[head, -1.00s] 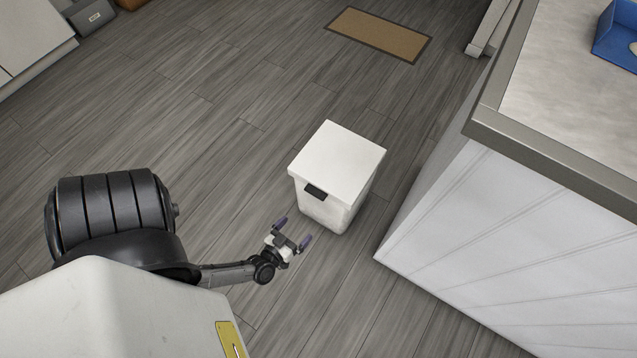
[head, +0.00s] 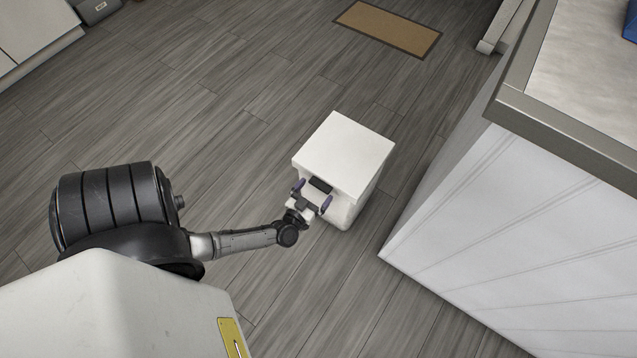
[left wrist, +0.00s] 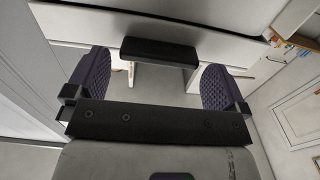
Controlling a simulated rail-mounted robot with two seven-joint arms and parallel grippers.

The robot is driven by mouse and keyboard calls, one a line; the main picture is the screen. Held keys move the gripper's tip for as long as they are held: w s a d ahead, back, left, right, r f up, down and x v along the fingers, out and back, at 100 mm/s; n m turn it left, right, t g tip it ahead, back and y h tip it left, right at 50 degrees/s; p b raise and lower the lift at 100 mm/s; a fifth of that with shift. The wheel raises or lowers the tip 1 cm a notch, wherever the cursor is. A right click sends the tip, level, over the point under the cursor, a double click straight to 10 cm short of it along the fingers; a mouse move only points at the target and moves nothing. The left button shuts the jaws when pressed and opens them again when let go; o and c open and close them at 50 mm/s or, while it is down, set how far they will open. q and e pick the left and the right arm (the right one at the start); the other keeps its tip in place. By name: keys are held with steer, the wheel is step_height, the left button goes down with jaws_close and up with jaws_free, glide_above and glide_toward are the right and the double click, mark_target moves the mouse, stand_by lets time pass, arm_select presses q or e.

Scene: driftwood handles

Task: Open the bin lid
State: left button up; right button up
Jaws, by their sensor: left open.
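The white bin (head: 352,206) stands on the floor with its flat white lid (head: 344,155) shut. A dark handle (head: 320,186) sticks out at the lid's front edge. My left gripper (head: 312,193) is at the bin's front with its purple fingertips on either side of the handle. In the left wrist view the handle (left wrist: 160,52) lies ahead, between the two open fingers (left wrist: 158,80), with a gap on each side. I cannot tell whether the fingers touch the bin. My right gripper is not in view.
A counter with white panelled sides (head: 520,220) stands to the right of the bin, with a strip of floor between. A brown mat (head: 388,28) lies beyond the bin. The wooden floor (head: 200,120) left of the bin is clear.

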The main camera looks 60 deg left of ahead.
arm_select(q)
steer(key=shift+b+x, duration=0.35)
steer(key=shift+x, duration=0.85)
steer(key=shift+c, duration=0.2)
